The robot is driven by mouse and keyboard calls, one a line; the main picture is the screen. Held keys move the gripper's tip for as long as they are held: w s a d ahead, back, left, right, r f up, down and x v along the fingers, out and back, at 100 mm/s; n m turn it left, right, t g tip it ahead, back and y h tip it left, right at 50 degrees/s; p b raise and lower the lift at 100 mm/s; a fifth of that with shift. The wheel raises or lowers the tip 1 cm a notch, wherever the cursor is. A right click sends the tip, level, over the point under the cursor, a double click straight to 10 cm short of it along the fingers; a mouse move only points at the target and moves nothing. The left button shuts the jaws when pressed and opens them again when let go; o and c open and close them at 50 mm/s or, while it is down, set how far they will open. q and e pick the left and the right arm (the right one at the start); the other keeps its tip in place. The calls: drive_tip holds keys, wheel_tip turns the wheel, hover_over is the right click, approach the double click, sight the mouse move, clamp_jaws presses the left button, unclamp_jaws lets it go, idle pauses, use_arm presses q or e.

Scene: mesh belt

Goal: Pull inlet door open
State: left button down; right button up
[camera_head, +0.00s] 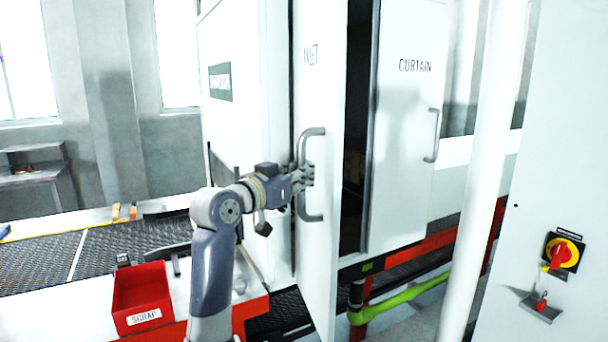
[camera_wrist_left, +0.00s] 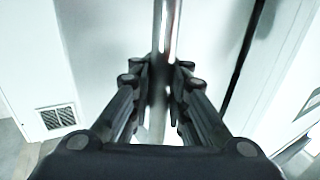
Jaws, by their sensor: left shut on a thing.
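The inlet door (camera_head: 324,230) is a tall white panel marked INLET. It stands swung out from the white cabinet, with a dark opening to its right. Its grey bar handle (camera_head: 313,132) is upright on the door's face. My left gripper (camera_head: 305,178) is shut on the middle of this handle. In the left wrist view the handle (camera_wrist_left: 167,30) runs down between the two dark fingers (camera_wrist_left: 162,88), which close on it from both sides. My fingers hide part of the handle. My right gripper is not in view.
A second white door marked CURTAIN (camera_head: 405,150) with its own handle (camera_head: 433,135) is to the right. A white post (camera_head: 485,150) and a panel with a red-yellow switch (camera_head: 563,252) stand further right. A red scrap bin (camera_head: 141,292) and mesh belt (camera_head: 110,245) are at left.

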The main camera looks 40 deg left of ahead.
use_arm(q)
drive_tip(key=c, duration=1.8)
unclamp_jaws()
drive_tip(key=shift+d+f, duration=0.3)
drive_tip(key=shift+f, duration=0.15)
drive_tip(key=shift+o, duration=1.3)
drive_tip(key=shift+d+r, duration=0.1)
drive_tip(key=shift+r, duration=0.05)
drive_tip(key=shift+s+d+r, duration=0.1)
drive_tip(key=shift+s+r, duration=0.05)
drive_tip(key=shift+r, duration=0.1)
drive_tip(key=shift+a, duration=0.2)
drive_tip(key=s, duration=1.2)
drive_tip(key=shift+d, duration=0.4)
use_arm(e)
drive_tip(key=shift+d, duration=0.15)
